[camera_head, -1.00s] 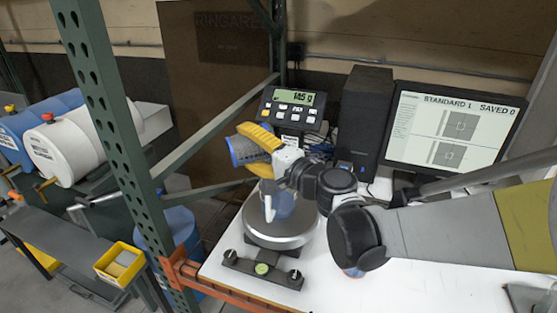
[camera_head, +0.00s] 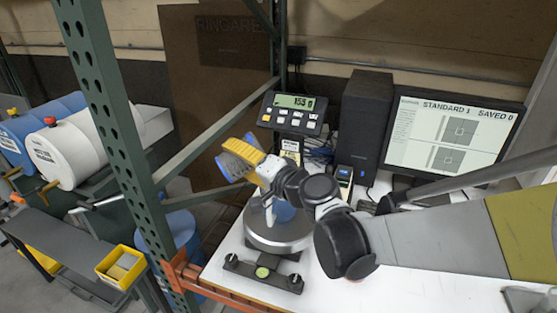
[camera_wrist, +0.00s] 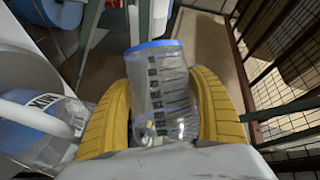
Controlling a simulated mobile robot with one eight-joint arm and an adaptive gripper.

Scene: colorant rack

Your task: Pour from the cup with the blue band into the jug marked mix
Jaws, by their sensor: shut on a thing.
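My gripper (camera_head: 243,160) is shut on the blue-banded cup (camera_head: 231,167), holding it tilted in the air above and left of the scale. In the wrist view the clear cup (camera_wrist: 160,95) with dark side marks sits between the yellow fingers (camera_wrist: 163,110), blue band at its rim. Its contents are hard to make out. The jug (camera_head: 284,213) stands on the scale's round plate (camera_head: 280,240), its white handle facing front and its top partly hidden by my wrist. In the wrist view the clear jug (camera_wrist: 50,135) is at left, its marking partly readable. No stream is visible.
The scale display (camera_head: 292,107) stands behind the plate, with a black tower (camera_head: 361,125) and monitor (camera_head: 452,140) to its right. A green rack post (camera_head: 108,120) rises at left. White table shows in front of my arm.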

